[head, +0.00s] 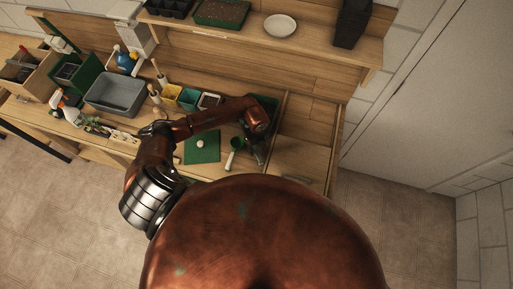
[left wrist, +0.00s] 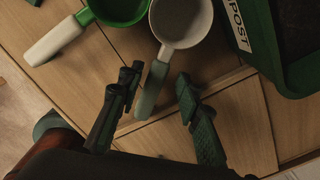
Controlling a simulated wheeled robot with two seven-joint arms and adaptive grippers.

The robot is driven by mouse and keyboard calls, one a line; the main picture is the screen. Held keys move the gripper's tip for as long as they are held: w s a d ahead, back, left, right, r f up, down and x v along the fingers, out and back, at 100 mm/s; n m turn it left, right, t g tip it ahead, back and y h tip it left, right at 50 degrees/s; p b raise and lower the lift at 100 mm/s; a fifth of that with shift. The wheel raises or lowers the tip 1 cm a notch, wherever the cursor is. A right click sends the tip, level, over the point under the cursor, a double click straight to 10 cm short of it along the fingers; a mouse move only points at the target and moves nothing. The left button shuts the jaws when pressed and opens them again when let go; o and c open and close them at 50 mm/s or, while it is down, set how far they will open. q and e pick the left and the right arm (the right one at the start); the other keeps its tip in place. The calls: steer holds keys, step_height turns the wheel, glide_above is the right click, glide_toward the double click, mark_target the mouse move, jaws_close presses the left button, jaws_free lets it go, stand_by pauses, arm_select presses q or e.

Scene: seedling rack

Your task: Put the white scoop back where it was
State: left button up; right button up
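The white scoop (left wrist: 190,20) shows in the left wrist view, with a white bowl and a grey-green handle pointing down toward my gripper. It lies on the wooden bench beside a green compost box (left wrist: 253,45). My left gripper (left wrist: 157,82) is open, with its fingertips on either side of the scoop's handle and gaps visible. In the head view my left gripper (head: 258,155) hangs over the bench's front part, and the white scoop is hidden or too small to tell there. My right gripper is not in view.
A green scoop with a white handle (left wrist: 58,38) lies just left of the white scoop; it also shows in the head view (head: 235,150). A green mat (head: 202,152) with a small white item lies further left. A grey basin (head: 113,97) stands beyond.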

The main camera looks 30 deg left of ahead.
mark_target(257, 149)
arm_select(q)
steer(key=shift+r, duration=0.35)
step_height(257, 149, up, 13)
steer(key=b, duration=0.1)
steer(key=shift+f+b, duration=0.2)
steer(key=shift+b, duration=0.2)
steer(key=shift+d, duration=0.1)
